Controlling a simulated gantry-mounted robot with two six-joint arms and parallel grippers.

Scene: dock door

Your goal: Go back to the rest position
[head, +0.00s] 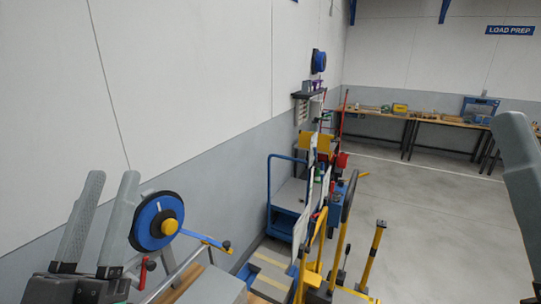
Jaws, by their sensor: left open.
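My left gripper (112,180) is at the lower left of the head view. Its two grey fingers point up and stand apart, with nothing between them. A blue disc with a yellow hub (158,220) shows just to the right of the fingers; I cannot tell whether they touch it. At the right edge, a grey part that looks like one finger of my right gripper (519,165) is cut off by the frame, so its opening is hidden.
A blue cart (284,220) stands by the wall, with yellow posts (373,255) and a dark wheel in front. A red-handled part and a blue lever (205,240) sit near the disc. A long workbench (418,118) lines the back. The grey floor (435,215) is clear at centre right.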

